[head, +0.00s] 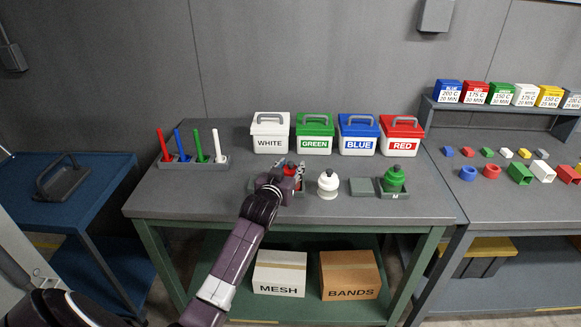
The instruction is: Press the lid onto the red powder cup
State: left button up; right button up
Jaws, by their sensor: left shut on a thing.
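My left gripper (290,175) reaches over the middle table from the front left, its fingers shut around a red lid (290,170) with a dark knob on top. The red powder cup is mostly hidden behind the gripper and wrist. I cannot tell whether the lid is seated on it. A dark shallow tray (256,185) shows beside the wrist. My right gripper is not in view.
A white cup (328,186) stands close right of the gripper. White, green, blue and red (401,135) boxes line the back. A rack of coloured sticks (194,162) stands left.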

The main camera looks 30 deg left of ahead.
pick_arm(q)
jog(key=shift+f, duration=0.1)
dwell(0.3)
jog(key=o, duration=0.9)
jog(key=shift+r+p, duration=2.3)
jog(key=shift+p, duration=0.2)
jog(key=shift+c, duration=0.8)
grip_shut()
